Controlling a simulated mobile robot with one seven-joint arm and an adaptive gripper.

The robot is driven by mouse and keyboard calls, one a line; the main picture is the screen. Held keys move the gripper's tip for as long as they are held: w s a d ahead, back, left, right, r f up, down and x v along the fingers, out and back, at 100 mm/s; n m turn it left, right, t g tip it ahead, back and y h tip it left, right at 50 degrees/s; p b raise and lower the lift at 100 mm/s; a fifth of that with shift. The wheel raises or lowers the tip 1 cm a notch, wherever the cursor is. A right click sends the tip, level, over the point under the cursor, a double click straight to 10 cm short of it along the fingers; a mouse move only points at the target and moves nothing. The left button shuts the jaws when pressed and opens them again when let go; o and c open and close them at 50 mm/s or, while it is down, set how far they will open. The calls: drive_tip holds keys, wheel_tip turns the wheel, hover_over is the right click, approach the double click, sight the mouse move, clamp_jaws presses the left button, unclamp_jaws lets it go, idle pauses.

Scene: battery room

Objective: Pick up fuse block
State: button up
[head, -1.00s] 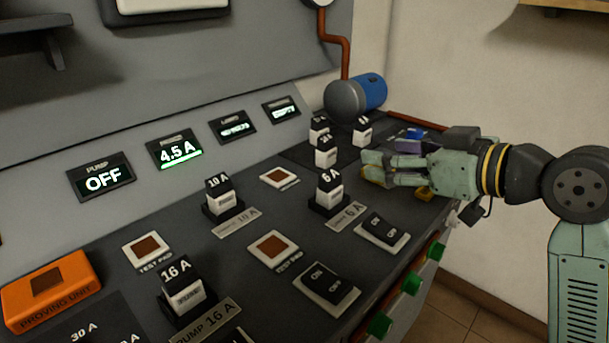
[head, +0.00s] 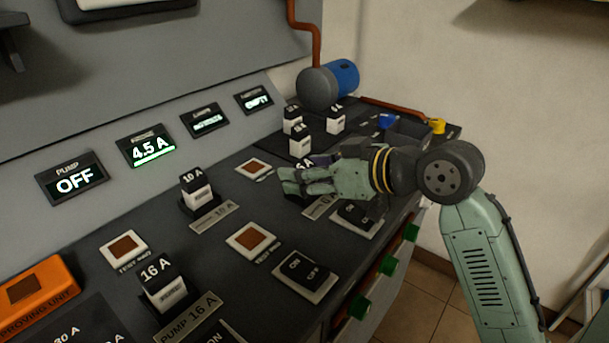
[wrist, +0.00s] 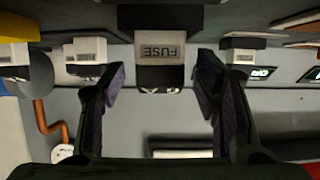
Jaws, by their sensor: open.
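My gripper (head: 288,185) is open over the right part of the grey panel, in front of the 6 A fuse block (head: 303,163). It hides most of that block in the head view. In the wrist view, a white and black fuse block (wrist: 161,52) marked FUSE shows centrally between my open fingers (wrist: 160,78), with a gap on each side. Whether the fingertips reach past its sides is unclear. The 10 A fuse block (head: 197,190) and the 16 A fuse block (head: 164,283) stand upright in holders to the left.
Spare-looking fuse blocks (head: 300,141) stand behind my gripper. ON/OFF switches (head: 304,274), test pads (head: 251,240) and an orange proving unit (head: 36,293) occupy the panel. A blue-ended cylinder (head: 343,78) is at the back. Green buttons (head: 358,307) line the front edge.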

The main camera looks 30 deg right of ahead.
drive_tip(key=shift+w+a+f, duration=0.15)
drive_tip(key=shift+w+f, duration=0.05)
drive_tip(key=shift+w, duration=0.2)
drive_tip(key=c, duration=1.3)
drive_tip(key=shift+r, duration=0.1)
